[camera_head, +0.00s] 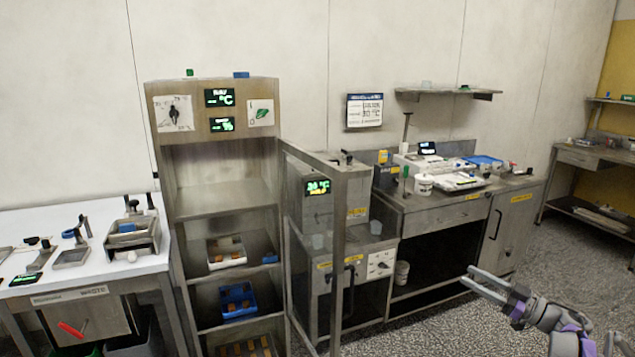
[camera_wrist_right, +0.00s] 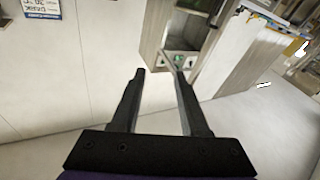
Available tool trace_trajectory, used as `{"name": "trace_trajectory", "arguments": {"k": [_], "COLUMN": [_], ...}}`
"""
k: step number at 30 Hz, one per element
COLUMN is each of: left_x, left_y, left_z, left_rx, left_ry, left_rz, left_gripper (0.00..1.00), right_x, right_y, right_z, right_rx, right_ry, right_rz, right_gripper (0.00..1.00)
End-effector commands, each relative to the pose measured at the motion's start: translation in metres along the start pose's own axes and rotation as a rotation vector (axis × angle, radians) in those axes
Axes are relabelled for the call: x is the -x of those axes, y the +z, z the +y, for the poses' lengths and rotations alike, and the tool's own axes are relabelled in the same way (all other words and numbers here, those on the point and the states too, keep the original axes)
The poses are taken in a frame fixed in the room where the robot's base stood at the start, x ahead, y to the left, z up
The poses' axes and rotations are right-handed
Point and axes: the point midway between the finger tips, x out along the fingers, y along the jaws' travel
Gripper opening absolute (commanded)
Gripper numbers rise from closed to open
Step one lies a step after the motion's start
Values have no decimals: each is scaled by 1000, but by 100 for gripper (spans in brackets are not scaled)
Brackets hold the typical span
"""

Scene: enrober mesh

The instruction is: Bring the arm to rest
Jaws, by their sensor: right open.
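My right gripper (camera_head: 484,283) comes in from the lower right of the head view, in front of the dark open bay under the steel counter. Its two fingers are apart with nothing between them. In the right wrist view the open fingers (camera_wrist_right: 158,100) point toward a cabinet (camera_wrist_right: 180,25) and the pale wall, touching nothing. My left gripper shows in neither view.
A tall steel cabinet (camera_head: 219,147) with shelves of trays stands at centre left, its framed door (camera_head: 341,230) swung open. A white-topped bench (camera_head: 95,253) with tools is at far left. A steel counter (camera_head: 440,202) with equipment is right of centre. Speckled floor (camera_head: 590,262) lies clear at right.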

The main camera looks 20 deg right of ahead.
Motion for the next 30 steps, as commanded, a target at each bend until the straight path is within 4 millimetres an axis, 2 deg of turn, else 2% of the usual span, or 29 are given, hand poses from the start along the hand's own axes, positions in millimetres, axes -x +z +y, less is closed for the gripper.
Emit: {"name": "trace_trajectory", "arguments": {"k": [1,3,6,9,13,17,20,25,30], "left_x": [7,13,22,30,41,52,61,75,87], "left_y": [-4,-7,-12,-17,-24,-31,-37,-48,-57], "left_z": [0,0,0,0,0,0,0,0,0], "left_rx": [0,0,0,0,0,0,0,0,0], "left_ry": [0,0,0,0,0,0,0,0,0], "left_rz": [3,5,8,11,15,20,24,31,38], "left_gripper": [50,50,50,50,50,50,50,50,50], "right_x": [-29,-63,-102,-126,-138,-131,-116,-75,-29], "right_y": [-25,-54,-92,-120,-135,-128,-109,-67,-32], "right_z": [-2,-1,-7,-21,-55,-108,-162,-276,-384], "right_rx": [28,67,100,99,52,-33,-113,-250,-347], "right_ry": [60,173,349,520,712,841,885,831,667], "right_rz": [28,60,78,54,-45,-217,-393,-733,-1024], "right_gripper": [45,45,45,45,45,45,45,45,45]}}
